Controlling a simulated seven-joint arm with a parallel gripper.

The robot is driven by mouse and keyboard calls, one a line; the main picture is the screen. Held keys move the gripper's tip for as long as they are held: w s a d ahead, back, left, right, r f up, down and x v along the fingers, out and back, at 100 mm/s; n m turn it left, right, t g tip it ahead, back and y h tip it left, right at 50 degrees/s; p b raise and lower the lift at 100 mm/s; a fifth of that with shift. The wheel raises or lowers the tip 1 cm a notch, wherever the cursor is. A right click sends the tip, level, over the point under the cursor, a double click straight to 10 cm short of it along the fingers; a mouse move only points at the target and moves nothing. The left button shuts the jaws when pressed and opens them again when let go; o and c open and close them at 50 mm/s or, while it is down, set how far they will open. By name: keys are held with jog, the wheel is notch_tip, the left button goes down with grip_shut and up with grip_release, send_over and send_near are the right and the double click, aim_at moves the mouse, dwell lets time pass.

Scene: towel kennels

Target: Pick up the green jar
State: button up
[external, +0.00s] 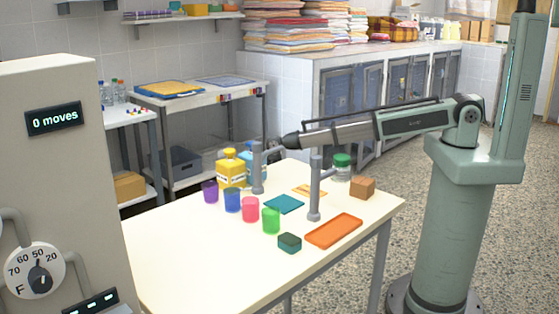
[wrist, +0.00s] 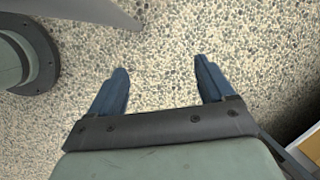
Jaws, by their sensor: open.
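A bright green jar-like container (external: 271,220) stands on the cream table, at the near end of a row of coloured containers. A clear jar with a dark green lid (external: 342,166) stands near the table's far right edge; I cannot tell which one the task names. In the wrist view my gripper (wrist: 161,66) has its two blue-grey fingers wide apart, with only speckled floor between them. Neither green container shows in that view. In the external view my arm reaches left above the table's far side; its fingers are not clearly visible.
Pink (external: 250,209), blue (external: 232,200) and purple (external: 210,192) containers line the table (external: 185,265). Two grey posts (external: 315,190) (external: 257,170) rise from it. An orange tray (external: 334,231), dark green box (external: 289,243), brown block (external: 362,188) and yellow container (external: 231,172) stand there too.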

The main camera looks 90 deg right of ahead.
jog(key=w+a+r+m+t, duration=0.1)
jog(key=w+a+r, duration=0.55)
jog(key=r, duration=0.35)
jog(key=w+a+r, duration=0.6)
jog(key=a+r, duration=0.1)
jog(key=r, duration=0.3)
jog(key=w+a+r+m+t, duration=0.1)
jog(key=w+a+r, duration=0.55)
jog(key=r, duration=0.45)
notch_tip(320, 180, up, 3)
jog(key=g+h, duration=0.3)
send_over(271, 219)
jog(key=d, duration=0.3)
jog(key=f, duration=0.8)
jog(key=shift+w+a+f, duration=0.1)
jog(key=shift+w+a, duration=0.05)
jog(key=shift+w, duration=0.2)
jog(key=shift+s+f, duration=0.2)
jog(key=shift+f, duration=1.1)
jog(key=shift+s+f, duration=0.15)
jog(key=shift+f, duration=1.15)
jog(key=shift+c, duration=0.5)
